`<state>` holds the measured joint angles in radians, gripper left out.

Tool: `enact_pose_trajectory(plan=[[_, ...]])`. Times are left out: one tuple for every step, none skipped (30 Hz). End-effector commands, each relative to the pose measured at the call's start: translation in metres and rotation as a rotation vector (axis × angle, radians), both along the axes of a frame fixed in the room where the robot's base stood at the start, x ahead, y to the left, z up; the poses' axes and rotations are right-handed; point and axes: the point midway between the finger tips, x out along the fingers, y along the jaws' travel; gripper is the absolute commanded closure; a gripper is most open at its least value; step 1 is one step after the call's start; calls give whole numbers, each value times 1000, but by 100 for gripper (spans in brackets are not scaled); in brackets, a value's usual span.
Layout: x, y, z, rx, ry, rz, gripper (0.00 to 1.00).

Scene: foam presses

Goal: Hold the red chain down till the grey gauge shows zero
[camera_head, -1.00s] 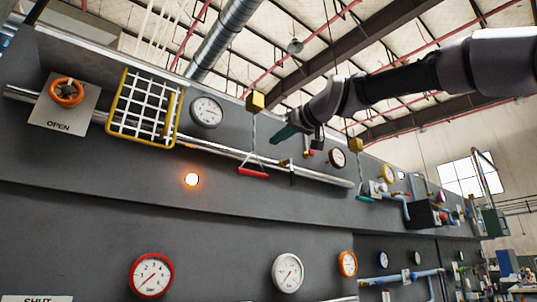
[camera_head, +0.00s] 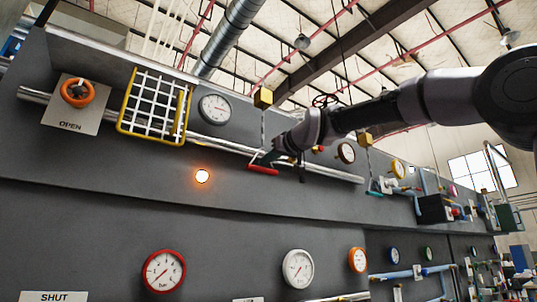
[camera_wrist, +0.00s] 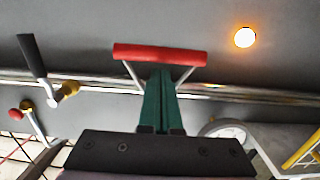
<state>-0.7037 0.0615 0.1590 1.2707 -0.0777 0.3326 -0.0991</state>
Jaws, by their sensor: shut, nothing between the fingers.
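The red chain's pull handle (camera_head: 263,170) is a red bar hung on two thin rods below a yellow box (camera_head: 263,97) on the dark wall. In the wrist view the red bar (camera_wrist: 160,54) lies level across the top middle. My gripper (camera_wrist: 161,74) is shut and empty, its green fingers pointing between the two rods, with the tips right at the bar. Whether they touch cannot be told. In the head view my gripper (camera_head: 264,158) is at the handle. A grey-rimmed gauge (camera_head: 214,108) is left of the chain; its reading is too small to tell.
A lit orange lamp (camera_head: 202,176) is below left of the handle. A yellow-framed wire basket (camera_head: 153,107) and a pipe (camera_head: 330,173) run along the wall. A black lever (camera_wrist: 31,55) is beside the handle in the wrist view. A silver-white gauge (camera_head: 298,268) and red gauge (camera_head: 163,271) are lower down.

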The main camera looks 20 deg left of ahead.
Motion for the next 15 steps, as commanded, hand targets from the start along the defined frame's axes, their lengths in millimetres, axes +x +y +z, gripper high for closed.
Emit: enact_pose_trajectory(plan=[[0,0,-1,-1,1,0,100],[0,0,-1,-1,1,0,100],[0,0,-1,-1,1,0,100],[0,0,-1,-1,1,0,100],[0,0,-1,-1,1,0,100],[0,0,-1,-1,1,0,100],[0,0,-1,0,0,0,100],[0,0,-1,-1,1,0,100],[0,0,-2,-1,1,0,100],[0,0,-4,-2,1,0,100],[1,0,-6,-2,1,-1,100],[1,-1,-12,-2,1,-1,100],[1,-1,-17,-4,2,-2,100],[1,-1,-23,-2,2,-2,100],[1,-1,-32,-4,2,-1,100]])
